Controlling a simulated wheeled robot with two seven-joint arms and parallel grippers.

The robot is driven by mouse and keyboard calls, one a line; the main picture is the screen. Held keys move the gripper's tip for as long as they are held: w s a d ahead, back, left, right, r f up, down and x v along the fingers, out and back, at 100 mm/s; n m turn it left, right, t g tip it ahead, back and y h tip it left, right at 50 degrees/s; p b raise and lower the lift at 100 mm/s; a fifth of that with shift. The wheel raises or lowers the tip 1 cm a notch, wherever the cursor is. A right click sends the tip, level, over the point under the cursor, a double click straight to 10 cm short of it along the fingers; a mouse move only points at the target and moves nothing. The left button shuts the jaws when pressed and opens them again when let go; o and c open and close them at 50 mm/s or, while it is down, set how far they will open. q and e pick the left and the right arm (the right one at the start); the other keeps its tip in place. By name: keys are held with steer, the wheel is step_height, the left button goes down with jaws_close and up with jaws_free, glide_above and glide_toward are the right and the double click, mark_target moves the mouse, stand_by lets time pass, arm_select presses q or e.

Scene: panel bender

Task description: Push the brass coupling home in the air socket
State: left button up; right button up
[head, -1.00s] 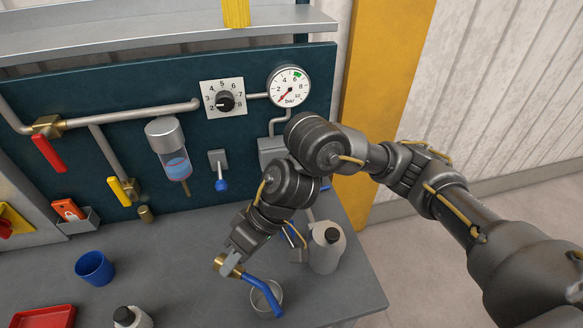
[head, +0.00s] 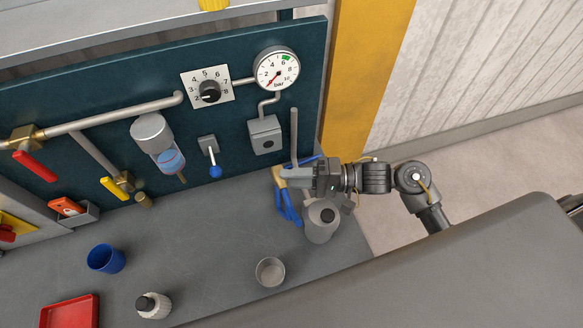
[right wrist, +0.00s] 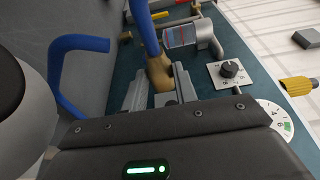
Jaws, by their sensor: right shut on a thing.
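The brass coupling (head: 279,178) with its blue hose (head: 289,208) is in my right gripper (head: 285,175), low in front of the teal panel's right end. The right wrist view shows the brass body (right wrist: 158,73) between the two grey fingers (right wrist: 160,88), with the blue hose (right wrist: 80,44) looping left. The air socket seems to be the grey box with a dark round hole (head: 265,135), on the panel under the gauge. The coupling is below it and apart from it. Its front end is hard to make out. My left gripper is not in view.
A grey upright rod (head: 294,135) stands just right of the socket. The bench middle is clear.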

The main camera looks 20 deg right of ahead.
steer(key=w+b, duration=0.6)
steer(key=w, duration=0.1)
stand_by(0.6)
steer(key=shift+s, duration=0.1)
stand_by(0.4)
steer(key=shift+d+p, duration=0.1)
steer(key=shift+p, duration=0.6)
steer(key=shift+p, duration=0.65)
stand_by(0.5)
steer(key=shift+p, duration=0.6)
